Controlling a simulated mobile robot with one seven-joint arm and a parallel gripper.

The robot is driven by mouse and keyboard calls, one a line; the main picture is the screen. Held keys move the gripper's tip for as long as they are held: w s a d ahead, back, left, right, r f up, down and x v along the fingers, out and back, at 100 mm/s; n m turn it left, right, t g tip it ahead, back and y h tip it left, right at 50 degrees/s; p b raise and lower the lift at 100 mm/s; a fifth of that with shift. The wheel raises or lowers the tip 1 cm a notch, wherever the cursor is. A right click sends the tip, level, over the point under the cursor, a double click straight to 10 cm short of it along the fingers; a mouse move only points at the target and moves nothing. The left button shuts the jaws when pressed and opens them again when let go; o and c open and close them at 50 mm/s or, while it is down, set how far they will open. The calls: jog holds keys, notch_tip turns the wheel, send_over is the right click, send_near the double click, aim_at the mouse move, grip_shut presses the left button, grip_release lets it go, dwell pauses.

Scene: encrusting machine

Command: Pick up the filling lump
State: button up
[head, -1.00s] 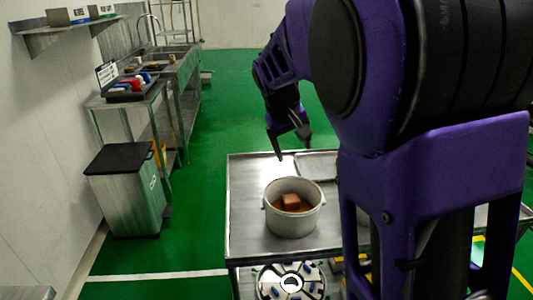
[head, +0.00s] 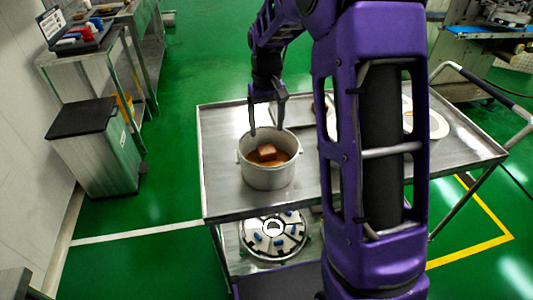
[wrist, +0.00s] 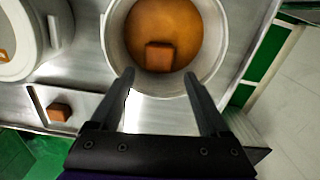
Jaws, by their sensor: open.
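The filling lump (head: 267,152) is a brown block. It sits inside a round pale pot (head: 270,178) with orange-brown contents, on the steel cart's top. In the wrist view the lump (wrist: 159,56) lies near the pot's side closest to my gripper. My gripper (head: 267,132) is open and empty, pointing down at the pot's far rim. In the wrist view its two fingers (wrist: 159,74) reach over the pot's edge, one on each side of the lump's line. They do not touch the lump. Their exact height over it is hard to tell.
The steel cart (head: 225,190) carries a tray (wrist: 85,103) with another brown block (wrist: 59,112), and a white round container (wrist: 22,45) beside the pot. My arm hides part of the cart. A bin (head: 95,148) stands on the floor at left.

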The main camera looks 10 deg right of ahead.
aim_at(267, 149)
jog(key=f, duration=0.9)
jog(key=shift+w+b, duration=0.2)
jog(key=shift+b, duration=0.1)
jog(key=c, duration=1.2)
